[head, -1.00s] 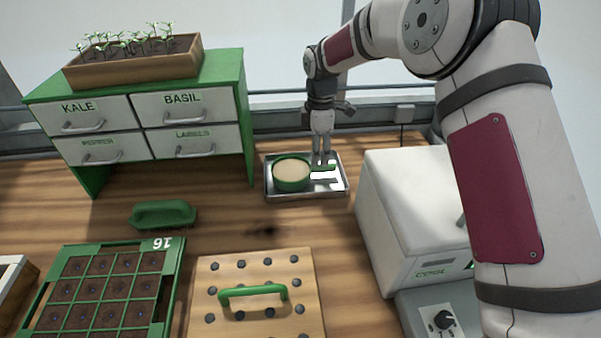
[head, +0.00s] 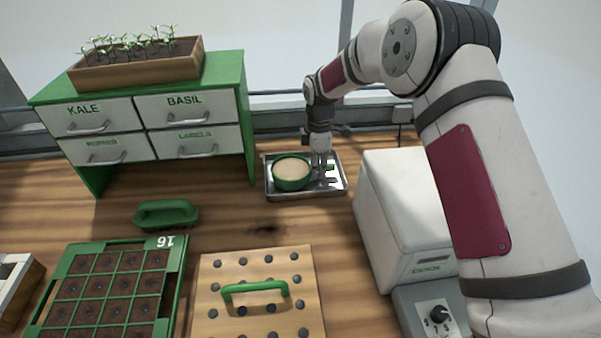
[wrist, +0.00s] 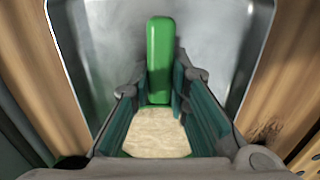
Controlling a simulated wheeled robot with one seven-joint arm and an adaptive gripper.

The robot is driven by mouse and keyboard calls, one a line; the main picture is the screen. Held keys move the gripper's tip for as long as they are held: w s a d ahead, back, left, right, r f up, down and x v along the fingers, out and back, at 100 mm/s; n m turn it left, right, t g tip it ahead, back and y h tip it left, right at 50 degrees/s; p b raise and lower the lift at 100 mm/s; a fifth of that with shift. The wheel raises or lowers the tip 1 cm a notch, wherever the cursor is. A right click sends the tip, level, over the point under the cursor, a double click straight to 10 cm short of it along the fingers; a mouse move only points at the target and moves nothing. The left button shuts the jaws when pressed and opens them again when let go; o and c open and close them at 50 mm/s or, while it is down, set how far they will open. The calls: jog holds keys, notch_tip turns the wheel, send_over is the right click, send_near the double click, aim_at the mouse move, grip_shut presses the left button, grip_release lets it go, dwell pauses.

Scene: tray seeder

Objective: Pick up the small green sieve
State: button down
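The small green sieve (head: 291,184) lies in a shallow metal tray (head: 285,197), its round pale mesh facing up and its handle pointing right. In the wrist view the green handle (wrist: 160,60) extends away from my gripper, and the pale mesh (wrist: 158,132) shows between the fingers. My gripper (head: 322,181) points down over the tray, at the handle beside the sieve's rim. It also shows in the wrist view (wrist: 160,88), its fingers apart on either side of the handle, with narrow gaps visible. The fingers hide part of the rim.
A white box-shaped machine (head: 390,215) stands close to the tray's right. A green drawer cabinet (head: 245,130) stands to its left. A green-handled block (head: 165,213), a seed tray (head: 175,270) and a wooden dibber board (head: 230,325) lie in front.

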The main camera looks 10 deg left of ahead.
dwell(0.3)
jog(key=shift+r, duration=0.5)
jog(key=r, duration=0.1)
jog(key=s+r+b, duration=0.1)
jog(key=shift+a+r, duration=0.35)
jog(key=s+a, duration=0.2)
jog(key=s, duration=0.2)
jog(key=s+a+r, duration=0.1)
jog(key=s+a, duration=0.2)
jog(key=s, duration=0.1)
jog(key=s+a, duration=0.2)
jog(key=s, duration=0.2)
jog(key=shift+s+a+r+b, duration=0.15)
jog(key=shift+s+a+b, duration=0.15)
jog(key=shift+s+b, duration=0.1)
